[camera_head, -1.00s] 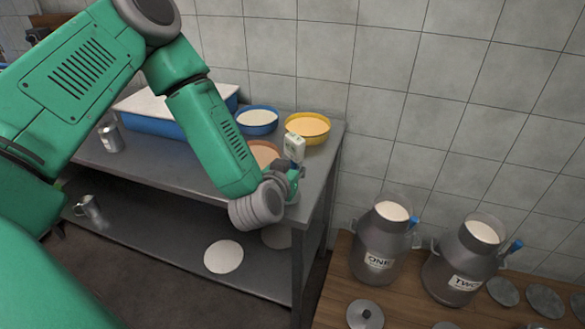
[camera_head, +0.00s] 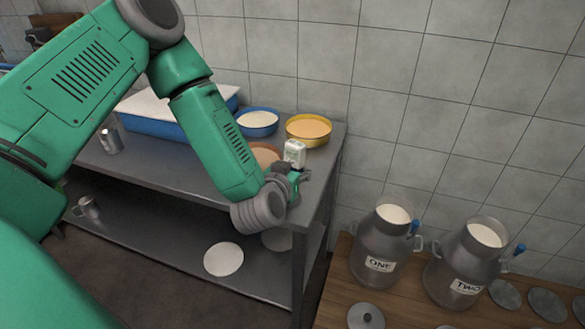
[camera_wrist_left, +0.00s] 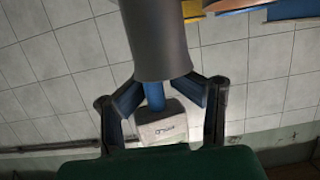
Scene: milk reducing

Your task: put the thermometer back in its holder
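The thermometer has a white head (camera_head: 295,152), upright just above my left gripper (camera_head: 297,179) near the right end of the steel table. In the left wrist view, its white head with a small display (camera_wrist_left: 160,128) and blue stem (camera_wrist_left: 154,96) lie between the fingers of my left gripper (camera_wrist_left: 160,92). The fingers bend inward and appear shut on the thermometer; their tips are partly hidden. The stem meets a grey cylinder (camera_wrist_left: 158,40), which looks like the holder. Whether the stem is inside or behind it I cannot tell. My right gripper is not in view.
On the steel table (camera_head: 165,160) stand a yellow bowl (camera_head: 309,130), a blue bowl (camera_head: 258,122), a blue tray (camera_head: 160,124) and a metal cup (camera_head: 111,138). Milk cans ONE (camera_head: 378,245) and TWO (camera_head: 465,262) stand on a wooden surface at right. A tiled wall is behind.

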